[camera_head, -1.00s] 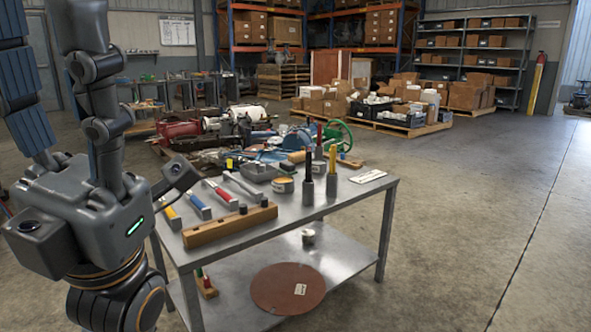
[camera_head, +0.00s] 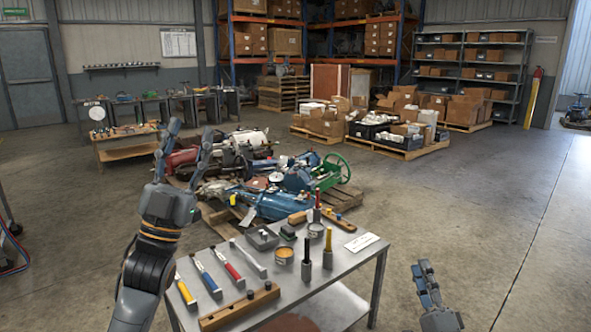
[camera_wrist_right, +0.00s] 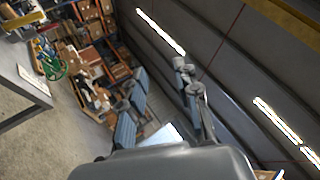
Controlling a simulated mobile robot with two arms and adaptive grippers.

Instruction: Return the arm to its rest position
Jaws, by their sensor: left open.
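My left gripper (camera_head: 190,128) points up with its two fingers spread and nothing between them. Its forearm rises in front of the left end of the steel table (camera_head: 350,262). My right gripper (camera_head: 422,267) shows at the lower right of the head view, to the right of the table and clear of it. In the right wrist view my right gripper's fingers (camera_wrist_right: 166,85) stand well apart with nothing held. The rest of my right arm is out of the head view.
On the table lie several hammers (camera_head: 230,268), a wooden block with holes (camera_head: 240,306), small tins (camera_head: 284,255) and upright-handled tools (camera_head: 328,248). Behind it is a pallet of machine parts (camera_head: 270,200). Cartons (camera_head: 405,125) stand farther back. The floor at right is open.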

